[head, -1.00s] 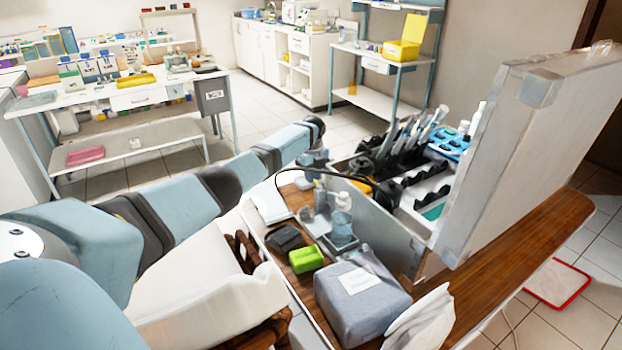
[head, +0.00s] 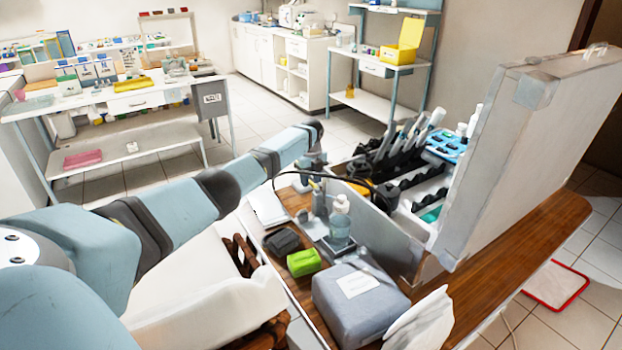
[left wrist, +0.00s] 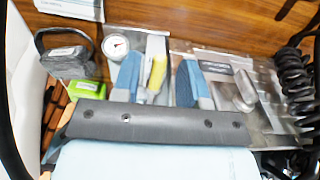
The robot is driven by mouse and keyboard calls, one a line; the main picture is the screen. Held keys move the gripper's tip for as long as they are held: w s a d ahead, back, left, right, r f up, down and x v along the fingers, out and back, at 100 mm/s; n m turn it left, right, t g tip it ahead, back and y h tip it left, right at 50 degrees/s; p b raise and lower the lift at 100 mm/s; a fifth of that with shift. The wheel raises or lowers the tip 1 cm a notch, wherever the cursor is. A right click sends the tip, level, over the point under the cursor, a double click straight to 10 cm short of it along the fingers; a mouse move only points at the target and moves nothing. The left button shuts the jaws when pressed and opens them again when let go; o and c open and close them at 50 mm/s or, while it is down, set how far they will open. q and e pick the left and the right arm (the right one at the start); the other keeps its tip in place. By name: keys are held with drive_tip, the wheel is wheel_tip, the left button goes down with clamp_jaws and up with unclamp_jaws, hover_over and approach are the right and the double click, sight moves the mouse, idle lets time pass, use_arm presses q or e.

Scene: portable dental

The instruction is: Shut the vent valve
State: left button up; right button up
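My left gripper (left wrist: 158,84) hangs over the wooden top in the left wrist view, its two blue-grey fingers apart. A slim yellow-and-white piece (left wrist: 157,75), possibly the valve's handle, shows between the fingers, with visible gaps on both sides. A round white gauge (left wrist: 115,46) is just left of the fingers. A metal plate (left wrist: 220,62) with a grey rounded part (left wrist: 243,85) lies to the right. In the head view the left gripper (head: 312,180) is small, beyond the clear bottle (head: 340,218). I cannot make out the vent valve's position. My right gripper is out of view.
A lime-green box (head: 304,262), a dark pouch (head: 283,241) and a large grey pack (head: 358,300) lie on the near side. The open case's upright lid (head: 520,150) and its tool tray are to the right. A black cable arches beside the left gripper.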

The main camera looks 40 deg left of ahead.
sight(311, 181)
use_arm(q)
wheel_tip(311, 181, up, 14)
drive_tip(key=p, duration=0.1)
drive_tip(key=shift+p, duration=0.3)
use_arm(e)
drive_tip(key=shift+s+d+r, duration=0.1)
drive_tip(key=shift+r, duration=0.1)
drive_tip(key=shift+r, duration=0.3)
